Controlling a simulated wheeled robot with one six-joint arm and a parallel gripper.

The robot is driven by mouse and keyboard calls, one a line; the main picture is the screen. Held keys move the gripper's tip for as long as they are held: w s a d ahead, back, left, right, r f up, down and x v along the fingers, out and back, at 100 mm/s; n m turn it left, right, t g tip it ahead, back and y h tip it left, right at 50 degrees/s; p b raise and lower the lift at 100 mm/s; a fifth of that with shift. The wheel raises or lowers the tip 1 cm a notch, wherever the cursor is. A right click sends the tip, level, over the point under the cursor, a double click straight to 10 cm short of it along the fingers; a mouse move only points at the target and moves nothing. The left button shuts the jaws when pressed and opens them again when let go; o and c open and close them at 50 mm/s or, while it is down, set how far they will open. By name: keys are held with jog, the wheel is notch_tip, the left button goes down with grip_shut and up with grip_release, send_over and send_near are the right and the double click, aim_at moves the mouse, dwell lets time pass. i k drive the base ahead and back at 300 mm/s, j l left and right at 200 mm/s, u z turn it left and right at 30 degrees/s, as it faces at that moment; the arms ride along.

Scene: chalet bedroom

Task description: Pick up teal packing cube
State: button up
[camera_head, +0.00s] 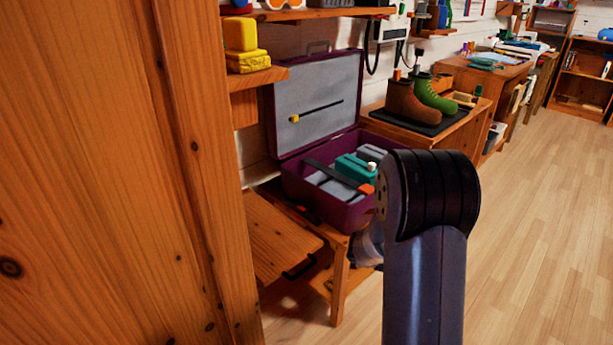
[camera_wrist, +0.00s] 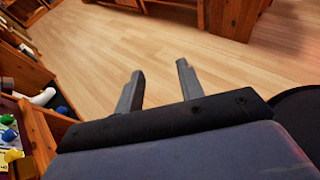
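A teal packing cube (camera_head: 355,168) lies in an open purple suitcase (camera_head: 305,190), beside grey items. The suitcase stands on a low wooden bench, with its grey-lined lid raised against the wall. A dark strap with an orange end crosses in front of the cube and partly covers it. My arm stands to the right of the suitcase in the head view, and my gripper is not visible there. In the wrist view my gripper (camera_wrist: 162,88) is open, its two fingers apart with nothing between them. It points over bare floor, and the cube is not visible in that view.
A large wooden panel (camera_head: 100,170) fills the left of the head view. A small shelf with yellow blocks (camera_head: 245,48) juts out left of the lid. Brown and green boots (camera_head: 412,102) stand on a dark mat behind the suitcase. The wooden floor (camera_head: 540,230) at right is clear.

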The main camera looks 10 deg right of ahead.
aim_at(351, 167)
jog(key=i+l+u, duration=0.25)
jog(key=u, duration=0.2)
jog(key=i+l+u, duration=0.2)
jog(key=l+u, duration=0.25)
jog(key=i+l+u, duration=0.1)
jog(key=l+u, duration=0.15)
jog(key=u, duration=0.15)
jog(key=i+l, duration=0.1)
jog(key=l, duration=0.3)
jog(key=i+l, duration=0.1)
jog(key=l, duration=0.25)
jog(key=i+l, duration=0.1)
jog(key=l, duration=0.3)
jog(key=u, duration=0.05)
